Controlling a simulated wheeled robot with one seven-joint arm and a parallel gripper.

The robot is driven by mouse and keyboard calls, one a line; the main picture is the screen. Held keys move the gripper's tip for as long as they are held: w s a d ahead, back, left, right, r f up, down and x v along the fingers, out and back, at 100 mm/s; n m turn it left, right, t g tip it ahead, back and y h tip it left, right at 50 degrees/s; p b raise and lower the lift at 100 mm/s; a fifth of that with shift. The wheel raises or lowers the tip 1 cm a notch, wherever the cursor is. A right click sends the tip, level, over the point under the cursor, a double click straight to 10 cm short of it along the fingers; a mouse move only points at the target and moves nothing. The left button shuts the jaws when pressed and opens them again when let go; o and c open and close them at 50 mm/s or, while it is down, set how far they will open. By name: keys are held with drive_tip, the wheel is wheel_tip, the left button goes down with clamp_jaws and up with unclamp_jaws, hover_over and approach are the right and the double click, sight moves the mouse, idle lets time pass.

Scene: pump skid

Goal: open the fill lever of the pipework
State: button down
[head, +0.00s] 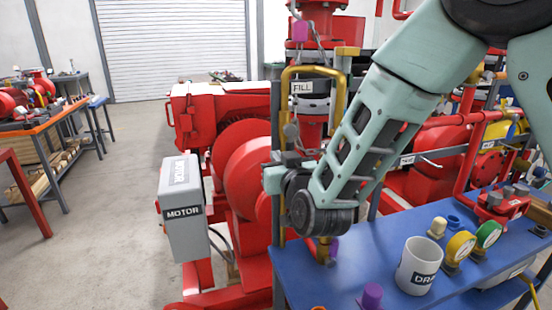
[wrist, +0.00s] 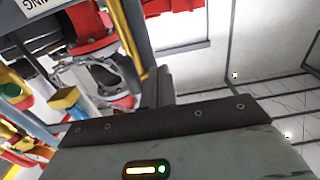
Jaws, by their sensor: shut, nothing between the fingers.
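The FILL label (head: 302,88) hangs within a yellow pipe loop (head: 340,100) in front of the red pump column (head: 322,22). I cannot clearly pick out the fill lever; a purple-capped fitting (head: 300,31) stands above the label, but I cannot tell whether it is the lever. My gripper (head: 290,132) points upward just below and left of the label, at the left side of the pipe loop. I cannot tell whether it touches the pipe. In the wrist view its dark fingers (wrist: 158,86) are together and empty, with pipework left of them.
A grey MOTOR box (head: 182,210) and red machinery stand left of my arm. Open floor lies at left, before an orange-edged workbench (head: 45,125).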

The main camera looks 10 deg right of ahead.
drive_tip(key=s+d+b, duration=0.1)
drive_tip(key=s+b, duration=0.1)
drive_tip(key=s, duration=0.4)
drive_tip(key=shift+s+d, duration=0.15)
idle(0.3)
drive_tip(key=s+a+f+n+g+y, duration=0.2)
drive_tip(key=s+a+f+n+g, duration=0.15)
drive_tip(key=s+f+g, duration=0.5)
drive_tip(key=s+d+n+g+h, duration=0.1)
drive_tip(key=s+d+g, duration=0.3)
drive_tip(key=s, duration=0.6)
drive_tip(key=s+d+n+g+h, duration=0.1)
drive_tip(key=s+d+g+h, duration=0.2)
drive_tip(key=s, duration=0.7)
drive_tip(key=shift+d+f+g+h, duration=0.15)
drive_tip(key=shift+d+g+h, duration=0.25)
drive_tip(key=shift+d+g, duration=0.6)
